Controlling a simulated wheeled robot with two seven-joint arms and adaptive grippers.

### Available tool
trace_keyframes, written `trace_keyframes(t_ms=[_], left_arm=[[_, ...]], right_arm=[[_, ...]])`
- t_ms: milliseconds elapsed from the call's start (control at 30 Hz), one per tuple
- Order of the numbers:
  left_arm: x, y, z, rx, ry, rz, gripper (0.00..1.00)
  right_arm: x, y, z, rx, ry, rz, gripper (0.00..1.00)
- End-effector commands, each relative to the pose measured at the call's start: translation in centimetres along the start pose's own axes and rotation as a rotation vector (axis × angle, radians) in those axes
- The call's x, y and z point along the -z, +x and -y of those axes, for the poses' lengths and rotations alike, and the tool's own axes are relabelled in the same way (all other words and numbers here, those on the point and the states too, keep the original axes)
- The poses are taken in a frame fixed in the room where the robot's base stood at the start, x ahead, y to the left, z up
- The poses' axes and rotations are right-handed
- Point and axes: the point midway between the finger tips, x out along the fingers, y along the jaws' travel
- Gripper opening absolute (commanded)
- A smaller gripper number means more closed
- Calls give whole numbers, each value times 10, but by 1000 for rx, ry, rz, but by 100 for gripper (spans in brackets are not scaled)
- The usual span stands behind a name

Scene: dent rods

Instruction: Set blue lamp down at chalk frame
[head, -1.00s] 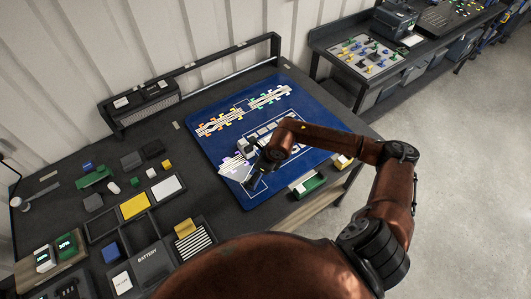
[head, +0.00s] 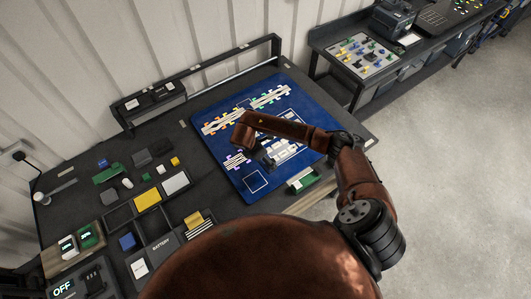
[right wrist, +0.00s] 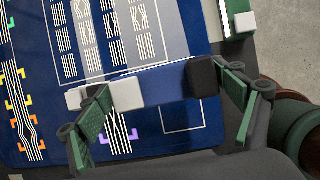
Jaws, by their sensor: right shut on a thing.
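The blue lamp (right wrist: 166,87) shows in the right wrist view as a blue bar with a pale block at its left end and a black block at its right end. My right gripper (right wrist: 165,96) is shut on it, one green finger at each end, and holds it over the blue mat. The chalk frame (right wrist: 183,130) is a thin white square outline on the mat, just below the lamp in that view. It also shows in the head view, where the chalk frame (head: 257,181) looks empty. My right gripper (head: 266,158) is partly hidden there by its arm. My left gripper is not in view.
The blue mat (head: 225,150) carries striped pieces and coloured corner marks. A green-and-white block (head: 301,182) lies by its right edge. Trays with yellow and white blocks stand to the left. A rail (head: 210,72) runs along the back.

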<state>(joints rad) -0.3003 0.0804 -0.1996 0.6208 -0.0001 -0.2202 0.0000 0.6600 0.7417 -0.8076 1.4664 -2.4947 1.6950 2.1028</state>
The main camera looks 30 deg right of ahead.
Motion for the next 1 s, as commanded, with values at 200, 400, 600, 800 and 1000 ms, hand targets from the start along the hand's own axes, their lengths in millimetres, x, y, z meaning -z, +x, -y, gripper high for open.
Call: trace_keyframes(t_ms=[200,400,600,800,1000], left_arm=[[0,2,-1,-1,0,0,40],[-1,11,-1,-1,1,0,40],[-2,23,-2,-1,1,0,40],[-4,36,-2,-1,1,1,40],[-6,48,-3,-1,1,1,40]], right_arm=[[1,5,0,16,40,-1,53],[6,18,0,15,38,-2,53],[13,35,0,16,38,-1,53],[20,53,0,15,37,-2,53],[28,69,0,14,37,-3,53]])
